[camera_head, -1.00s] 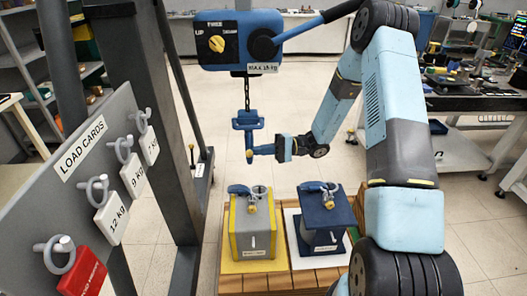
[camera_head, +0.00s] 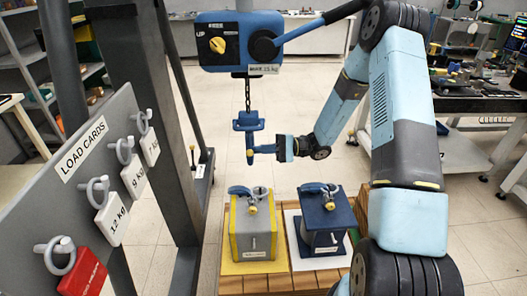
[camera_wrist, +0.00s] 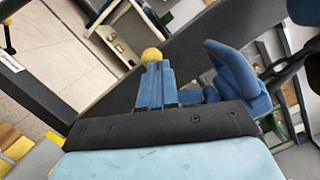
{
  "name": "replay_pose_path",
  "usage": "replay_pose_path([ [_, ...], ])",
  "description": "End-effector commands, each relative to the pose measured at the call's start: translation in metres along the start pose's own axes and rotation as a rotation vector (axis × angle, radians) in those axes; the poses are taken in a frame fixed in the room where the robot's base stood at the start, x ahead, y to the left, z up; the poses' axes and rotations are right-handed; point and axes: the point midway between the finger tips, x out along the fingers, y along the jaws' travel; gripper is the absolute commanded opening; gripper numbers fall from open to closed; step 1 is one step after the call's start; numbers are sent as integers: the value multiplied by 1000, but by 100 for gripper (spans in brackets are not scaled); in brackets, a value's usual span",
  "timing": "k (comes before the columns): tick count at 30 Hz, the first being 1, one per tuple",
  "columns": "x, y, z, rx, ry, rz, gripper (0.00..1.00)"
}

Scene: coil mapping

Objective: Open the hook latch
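The blue hook block (camera_head: 249,122) hangs on a chain below the blue hoist, and a small yellow knob (camera_head: 250,156) shows beneath it. My gripper (camera_head: 264,149) reaches in from the right, its narrow blue fingers level with the knob. In the wrist view my fingers (camera_wrist: 155,85) lie close together, with the yellow knob (camera_wrist: 151,55) right at their tips. They look shut on the latch at the knob, but the contact itself is hidden. A larger blue part (camera_wrist: 236,72), likely of the hook block, stands to their right. The hook's opening cannot be made out.
A grey-yellow load (camera_head: 253,232) and a dark blue load (camera_head: 323,225) stand on a wooden pallet (camera_head: 268,284) below. The hoist (camera_head: 240,40) carries a yellow dial. A grey post (camera_head: 150,120) and the load-cards board (camera_head: 75,190) stand at left. A workbench is at right.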

Motion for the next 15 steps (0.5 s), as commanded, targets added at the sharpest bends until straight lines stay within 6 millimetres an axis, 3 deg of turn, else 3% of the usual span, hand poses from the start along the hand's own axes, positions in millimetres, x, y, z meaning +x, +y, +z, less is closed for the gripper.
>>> replay_pose_path([
  [15,4,-25,20,396,0,-84,0],
])
